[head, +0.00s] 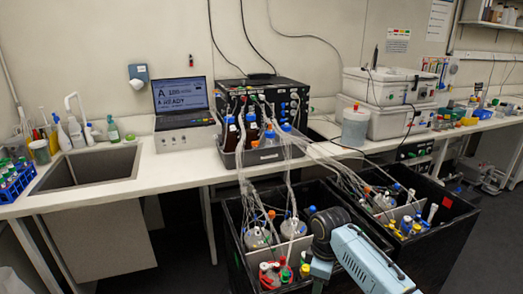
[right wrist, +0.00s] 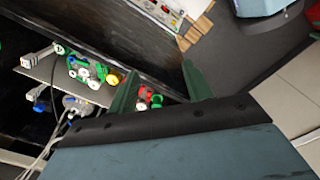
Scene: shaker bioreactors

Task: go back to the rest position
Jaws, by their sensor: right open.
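My right arm (head: 365,262) comes in at the bottom of the head view, over the front edge of the black bins. Its gripper does not show clearly there. In the right wrist view the two dark green fingers of my right gripper (right wrist: 158,68) stand apart with nothing held between them. Beyond them are the dark wall of a bin and some red and green caps (right wrist: 148,98). My left gripper is in neither view.
Two black bins (head: 232,240) with capped vessels and tubing stand before the bench (head: 175,167). On the bench are a sink (head: 90,166), a laptop (head: 183,95), a bottle tray (head: 262,157) and white shaker boxes (head: 388,87). Floor shows in the right wrist view (right wrist: 285,80).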

